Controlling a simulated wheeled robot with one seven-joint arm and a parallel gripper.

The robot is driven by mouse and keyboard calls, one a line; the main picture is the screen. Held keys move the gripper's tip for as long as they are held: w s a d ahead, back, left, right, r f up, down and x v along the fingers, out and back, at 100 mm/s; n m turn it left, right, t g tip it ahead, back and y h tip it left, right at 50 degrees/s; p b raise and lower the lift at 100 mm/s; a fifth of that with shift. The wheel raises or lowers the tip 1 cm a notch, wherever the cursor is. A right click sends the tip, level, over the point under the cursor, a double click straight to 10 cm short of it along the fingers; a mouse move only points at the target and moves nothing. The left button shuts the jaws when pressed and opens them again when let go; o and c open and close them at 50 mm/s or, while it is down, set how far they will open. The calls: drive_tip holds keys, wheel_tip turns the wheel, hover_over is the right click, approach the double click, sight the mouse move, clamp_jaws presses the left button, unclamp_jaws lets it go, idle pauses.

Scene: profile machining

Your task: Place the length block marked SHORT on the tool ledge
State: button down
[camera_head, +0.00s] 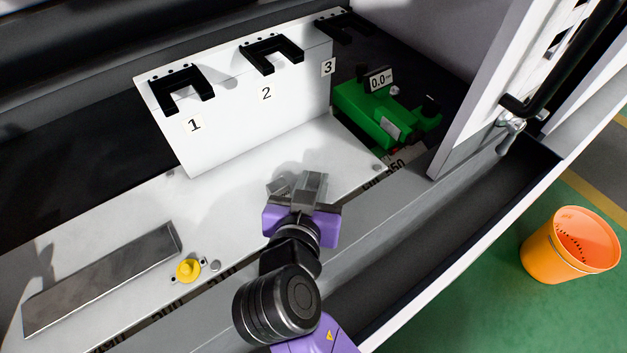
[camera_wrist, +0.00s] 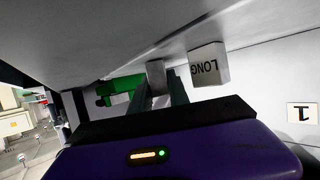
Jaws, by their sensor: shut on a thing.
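My gripper (camera_head: 296,196) is low over the pale metal ledge (camera_head: 235,205), in front of the numbered panel. In the wrist view its fingers (camera_wrist: 160,92) are shut on a small grey block (camera_wrist: 155,72); no marking on this block is readable. A pale block marked LONG (camera_wrist: 208,65) is just beside it, apart from the fingers, its lettering upside down in the wrist view. In the head view the LONG block (camera_head: 279,185) shows left of the fingers. I cannot tell whether the held block touches the ledge.
A white panel carries black brackets numbered 1 (camera_head: 182,95), 2 (camera_head: 272,57) and 3 (camera_head: 343,27). A green device (camera_head: 372,110) with a 0.0 display stands back right. A metal bar (camera_head: 105,280) and yellow knob (camera_head: 188,270) are left. An orange bin (camera_head: 568,248) is on the floor.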

drive_tip(key=shift+f, duration=0.15)
drive_tip(key=c, duration=1.5)
unclamp_jaws()
drive_tip(key=shift+s+r, duration=0.15)
drive_tip(key=shift+r, duration=0.05)
drive_tip(key=v, duration=1.1)
drive_tip(key=shift+s+a+r, duration=0.1)
drive_tip(key=shift+s+r, duration=0.1)
drive_tip(key=shift+s, duration=0.1)
drive_tip(key=shift+a, duration=0.1)
